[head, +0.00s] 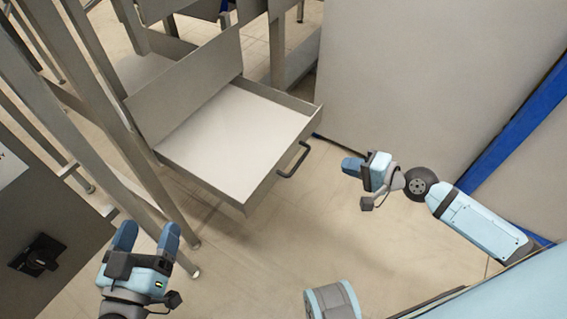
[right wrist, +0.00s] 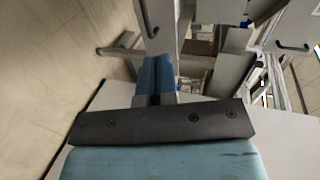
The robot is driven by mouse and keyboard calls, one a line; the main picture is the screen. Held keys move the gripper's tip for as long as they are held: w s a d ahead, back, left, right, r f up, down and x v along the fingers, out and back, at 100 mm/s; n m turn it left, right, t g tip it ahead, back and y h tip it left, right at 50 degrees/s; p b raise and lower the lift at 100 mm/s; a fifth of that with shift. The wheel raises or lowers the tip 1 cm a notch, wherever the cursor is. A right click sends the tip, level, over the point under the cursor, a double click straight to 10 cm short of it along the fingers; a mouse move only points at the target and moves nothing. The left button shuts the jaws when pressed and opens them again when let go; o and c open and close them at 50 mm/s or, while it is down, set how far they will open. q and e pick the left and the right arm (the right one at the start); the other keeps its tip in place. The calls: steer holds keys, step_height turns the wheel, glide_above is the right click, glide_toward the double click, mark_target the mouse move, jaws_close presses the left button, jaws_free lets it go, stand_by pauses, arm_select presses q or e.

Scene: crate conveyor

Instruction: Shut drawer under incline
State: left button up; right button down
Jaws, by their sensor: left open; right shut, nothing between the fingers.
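The drawer (head: 238,137) is pulled well out from under the grey sloped metal frame in the head view. Its inside is empty and pale. A dark bar handle (head: 294,160) sits on its front face. My right gripper (head: 351,167) is shut and empty, to the right of the handle and apart from it. Its closed blue fingers also show in the right wrist view (right wrist: 156,75). My left gripper (head: 148,236) is open and empty at the lower left, in front of the frame's legs and apart from the drawer.
Metal legs (head: 125,125) of the frame stand left of the drawer. A large grey panel (head: 425,80) stands behind and right of it, with a blue post (head: 515,130) at its edge. The floor (head: 265,255) before the drawer is clear.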

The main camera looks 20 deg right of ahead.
steer(key=w, duration=0.1)
steer(key=b, duration=0.2)
glide_toward(291, 147)
steer(key=shift+y, duration=0.3)
steer(key=w+a+f, duration=0.2)
steer(key=w, duration=0.1)
steer(key=shift+w+f, duration=0.1)
steer(key=shift+f, duration=0.15)
steer(key=shift+w+a+b, duration=0.4)
steer(key=shift+w+a, duration=0.25)
steer(key=shift+w, duration=0.15)
steer(key=shift+w+a, duration=0.3)
steer(key=shift+w, duration=0.05)
arm_select(q)
steer(key=shift+s+d+r+t+h, duration=0.25)
steer(key=shift+d+r+t+h, duration=0.4)
steer(key=shift+r, duration=0.2)
steer(key=shift+a+r, duration=0.15)
arm_select(e)
steer(key=shift+w+r, duration=0.1)
